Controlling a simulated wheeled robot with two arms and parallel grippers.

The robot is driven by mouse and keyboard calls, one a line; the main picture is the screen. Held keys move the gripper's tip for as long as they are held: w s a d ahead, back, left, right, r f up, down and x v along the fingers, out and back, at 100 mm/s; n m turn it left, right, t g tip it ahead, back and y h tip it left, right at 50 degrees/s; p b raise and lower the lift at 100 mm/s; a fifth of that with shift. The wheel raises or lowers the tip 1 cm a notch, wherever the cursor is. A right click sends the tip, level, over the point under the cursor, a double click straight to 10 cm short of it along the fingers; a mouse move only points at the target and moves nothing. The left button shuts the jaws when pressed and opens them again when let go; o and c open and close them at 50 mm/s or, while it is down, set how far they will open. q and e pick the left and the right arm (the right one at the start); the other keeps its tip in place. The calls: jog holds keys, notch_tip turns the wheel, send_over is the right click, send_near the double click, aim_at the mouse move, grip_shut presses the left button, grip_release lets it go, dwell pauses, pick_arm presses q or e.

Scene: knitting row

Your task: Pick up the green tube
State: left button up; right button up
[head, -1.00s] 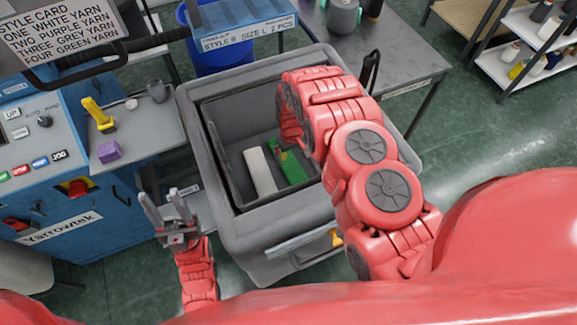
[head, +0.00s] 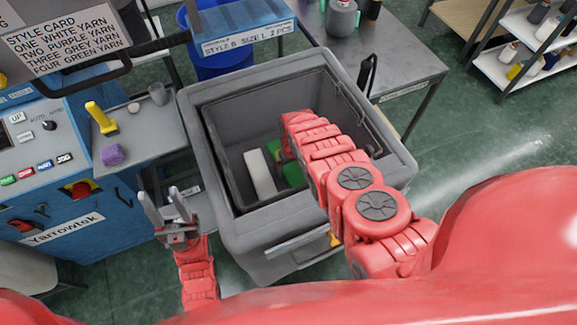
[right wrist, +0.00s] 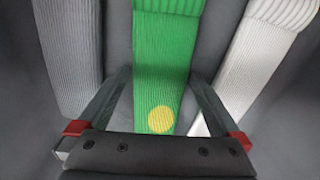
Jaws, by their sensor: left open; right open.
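The green tube (head: 293,175) lies inside the grey bin, partly hidden by my right arm in the head view. In the right wrist view the green tube (right wrist: 166,70) is ribbed knit with a yellow round spot near its close end. My right gripper (right wrist: 160,76) is open, with one finger on each side of the green tube in that view. I cannot tell whether the fingers touch it. In the head view the right gripper is mostly hidden by its own arm. My left gripper (head: 158,194) is open and empty, outside the bin on its left.
A white tube (right wrist: 262,70) lies right of the green one, close to the right finger, and a grey tube (right wrist: 68,60) lies left. The grey bin's rim (head: 232,222) and walls surround my right gripper. A side shelf (head: 150,135) holds a yellow-handled tool and a purple block.

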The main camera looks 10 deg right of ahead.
jog(key=shift+f, duration=0.2)
jog(key=c, duration=1.1)
jog(key=shift+o, duration=0.2)
jog(key=shift+r, duration=0.1)
